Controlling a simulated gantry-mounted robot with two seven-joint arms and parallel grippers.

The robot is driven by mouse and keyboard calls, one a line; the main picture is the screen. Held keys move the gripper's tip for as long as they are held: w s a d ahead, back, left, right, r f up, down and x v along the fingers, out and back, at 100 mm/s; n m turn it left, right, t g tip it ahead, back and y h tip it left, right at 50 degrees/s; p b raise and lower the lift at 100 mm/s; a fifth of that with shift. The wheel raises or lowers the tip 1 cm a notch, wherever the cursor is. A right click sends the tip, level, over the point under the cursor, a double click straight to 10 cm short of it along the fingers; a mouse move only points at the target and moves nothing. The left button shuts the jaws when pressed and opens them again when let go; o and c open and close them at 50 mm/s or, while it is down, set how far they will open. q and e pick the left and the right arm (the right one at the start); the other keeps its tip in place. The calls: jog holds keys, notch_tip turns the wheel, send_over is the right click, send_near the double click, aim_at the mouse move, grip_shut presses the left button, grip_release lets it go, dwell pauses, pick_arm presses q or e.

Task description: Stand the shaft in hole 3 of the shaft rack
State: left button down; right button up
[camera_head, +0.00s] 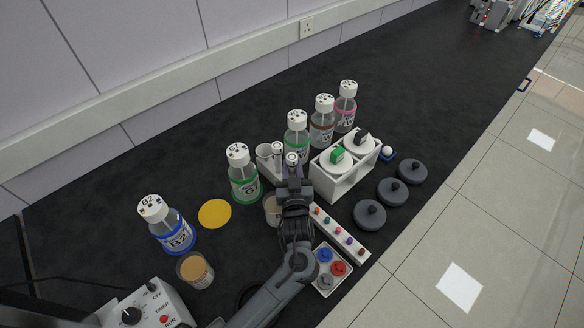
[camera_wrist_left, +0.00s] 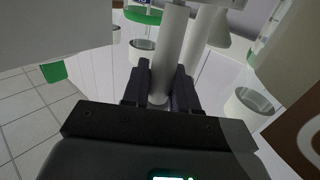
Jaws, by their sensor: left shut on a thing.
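My left gripper (camera_head: 292,176) is at the middle of the table in the head view, its arm coming up from below. It is shut on a pale grey shaft (camera_wrist_left: 172,50), which stands between the dark fingers (camera_wrist_left: 164,88) in the left wrist view. The shaft's light top (camera_head: 291,158) shows just beyond the fingers in the head view. A small white holder (camera_head: 266,166) just beyond the gripper looks like the shaft rack; its hole numbers are not readable. A second pale shaft (camera_wrist_left: 200,38) is beside the held one in the wrist view. My right gripper is not in view.
A white stand (camera_head: 345,184) carrying two lids is close right of the gripper. Green-labelled bottles (camera_head: 243,178) (camera_head: 297,140) stand left and behind. A beaker (camera_head: 272,208), peg strip (camera_head: 340,235) and small tray (camera_head: 328,291) crowd the arm. Dark discs (camera_head: 369,214) lie right.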

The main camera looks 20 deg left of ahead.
pick_arm(q)
jog(key=shift+f, duration=0.35)
dwell(0.4)
jog(key=c, duration=0.8)
grip_release()
jog(key=shift+r, duration=0.1)
jog(key=shift+r, duration=0.1)
